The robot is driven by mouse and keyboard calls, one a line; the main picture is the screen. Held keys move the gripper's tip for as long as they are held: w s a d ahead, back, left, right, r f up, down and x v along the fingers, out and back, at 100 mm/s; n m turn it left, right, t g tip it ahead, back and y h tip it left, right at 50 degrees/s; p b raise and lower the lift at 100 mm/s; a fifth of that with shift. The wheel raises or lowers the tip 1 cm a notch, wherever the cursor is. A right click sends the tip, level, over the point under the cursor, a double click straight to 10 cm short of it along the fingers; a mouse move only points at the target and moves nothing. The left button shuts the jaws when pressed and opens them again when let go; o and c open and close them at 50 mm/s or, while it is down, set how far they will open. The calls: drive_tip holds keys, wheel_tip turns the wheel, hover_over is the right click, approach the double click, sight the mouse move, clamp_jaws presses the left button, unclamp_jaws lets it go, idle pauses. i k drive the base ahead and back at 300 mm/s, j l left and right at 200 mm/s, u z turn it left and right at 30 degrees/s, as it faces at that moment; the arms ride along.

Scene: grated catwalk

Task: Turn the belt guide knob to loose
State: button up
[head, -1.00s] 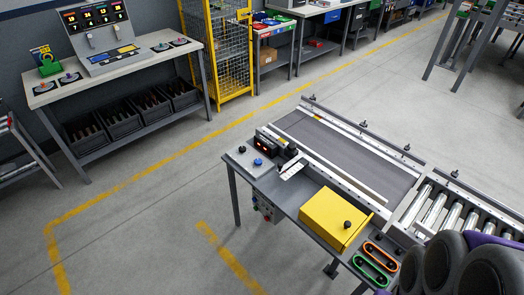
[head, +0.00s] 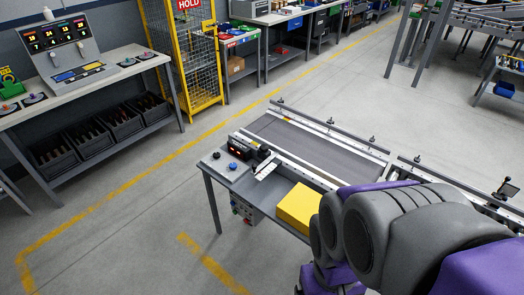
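The conveyor's dark belt (head: 310,145) lies in the middle of the head view. Several small dark knobs stand along its far guide rail, one of them a rail knob (head: 372,139). A blue knob (head: 232,166) and a dark knob (head: 216,155) sit on the grey plate at the belt's near left end. I cannot tell which knob is the belt guide knob, or its setting. My grey and purple arm fills the lower right and covers part of the conveyor's near side. My gripper is not in view.
A black unit with a red display (head: 238,147) stands beside the plate. A yellow box (head: 298,206) on the near side is partly behind my arm. A workbench (head: 100,92) and yellow cage (head: 190,65) stand at the back left. Open floor lies left of the conveyor.

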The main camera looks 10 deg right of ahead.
sight(264, 147)
drive_tip(key=i+j+z, duration=0.2)
drive_tip(key=i+j, duration=0.15)
drive_tip(key=i, duration=0.3)
drive_tip(key=i+j+z, duration=0.15)
drive_tip(key=i+j, duration=0.35)
drive_tip(key=i, duration=0.1)
